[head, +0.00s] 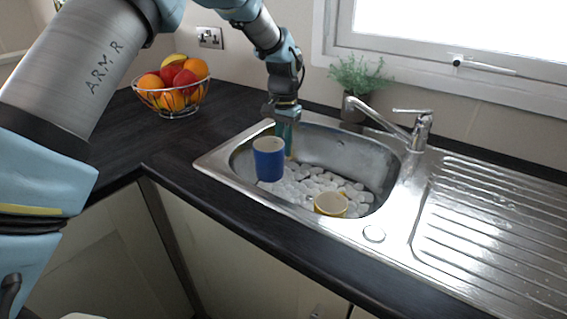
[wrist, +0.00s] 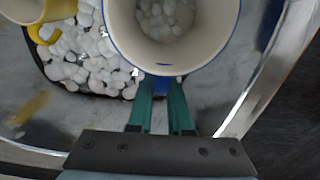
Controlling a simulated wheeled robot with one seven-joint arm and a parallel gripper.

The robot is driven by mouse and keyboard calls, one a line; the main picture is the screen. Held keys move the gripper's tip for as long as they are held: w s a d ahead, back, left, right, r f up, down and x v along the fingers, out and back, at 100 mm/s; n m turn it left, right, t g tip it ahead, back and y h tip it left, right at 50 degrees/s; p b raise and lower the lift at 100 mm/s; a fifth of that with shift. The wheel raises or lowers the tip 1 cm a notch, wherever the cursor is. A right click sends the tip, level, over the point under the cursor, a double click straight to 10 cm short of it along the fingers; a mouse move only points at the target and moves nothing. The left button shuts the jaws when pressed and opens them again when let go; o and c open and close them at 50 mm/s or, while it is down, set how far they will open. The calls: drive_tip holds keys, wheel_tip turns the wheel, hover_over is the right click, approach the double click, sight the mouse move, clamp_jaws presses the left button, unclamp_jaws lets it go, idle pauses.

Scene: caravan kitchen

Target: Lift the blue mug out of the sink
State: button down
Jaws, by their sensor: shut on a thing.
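The blue mug (head: 268,165) is upright over the left part of the sink basin (head: 345,155) in the head view. Its whole side shows, and it appears to hang above the pebbles, though the gap is hard to judge. In the wrist view the blue-rimmed mug (wrist: 208,45) has a pale inside, with pebbles showing within its rim. My gripper (wrist: 161,95) is shut on the mug at its near side, with a bit of blue between the teal fingers. In the head view my gripper (head: 284,145) points down behind the mug, which partly hides the fingertips.
A yellow mug (head: 331,205) sits low among white pebbles (head: 300,188) in the basin; its handle (wrist: 45,42) shows in the wrist view. The tap (head: 400,130) and a potted plant (head: 357,80) stand behind. A fruit bowl (head: 172,97) is left. The drainer (head: 490,215) is clear.

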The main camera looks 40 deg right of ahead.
drive_tip(key=shift+r, duration=0.7)
wheel_tip(320, 180, up, 10)
drive_tip(key=p, duration=1)
drive_tip(key=shift+p, duration=0.3)
